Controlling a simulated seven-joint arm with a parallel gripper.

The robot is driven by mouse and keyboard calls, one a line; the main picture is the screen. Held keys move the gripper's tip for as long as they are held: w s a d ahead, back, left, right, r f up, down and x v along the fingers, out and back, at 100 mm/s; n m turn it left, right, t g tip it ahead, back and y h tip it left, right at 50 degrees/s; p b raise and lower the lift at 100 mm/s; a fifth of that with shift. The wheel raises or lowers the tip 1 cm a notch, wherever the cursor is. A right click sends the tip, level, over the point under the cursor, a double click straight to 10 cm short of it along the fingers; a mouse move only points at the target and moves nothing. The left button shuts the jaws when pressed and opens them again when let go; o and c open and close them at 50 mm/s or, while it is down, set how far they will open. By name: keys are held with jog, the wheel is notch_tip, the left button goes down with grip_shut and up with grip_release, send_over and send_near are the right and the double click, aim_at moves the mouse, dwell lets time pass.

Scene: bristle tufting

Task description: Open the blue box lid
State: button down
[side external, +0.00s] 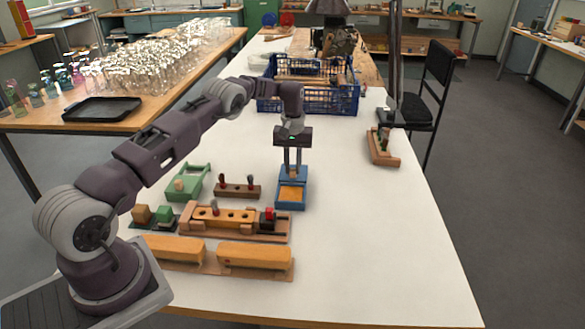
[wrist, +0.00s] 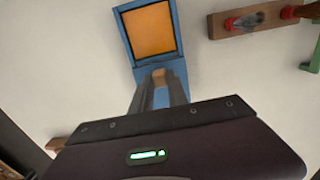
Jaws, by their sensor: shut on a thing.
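The blue box (side external: 291,198) stands on the white table, with an orange-yellow panel or inside framed by blue rims. In the wrist view the blue box (wrist: 125,32) is at the top centre, its orange area in plain sight. A blue section (wrist: 145,72) at one end bears a small tan knob (wrist: 161,76). My gripper (side external: 292,173) reaches straight down over the far end of the box. In the wrist view my gripper (wrist: 160,82) is shut on the tan knob, which shows between the fingertips. The fingers partly hide the blue section, so I cannot tell how the lid sits.
Left of the box are a wooden block with pegs (side external: 237,191) and a green holder (side external: 187,183). A long wooden fixture (side external: 236,218) and orange-yellow blocks (side external: 254,257) lie nearer. A blue crate (side external: 309,104) stands behind. The table's right side is mostly clear.

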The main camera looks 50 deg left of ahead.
jog(key=shift+w+a, duration=0.15)
jog(key=c, duration=1.3)
grip_release()
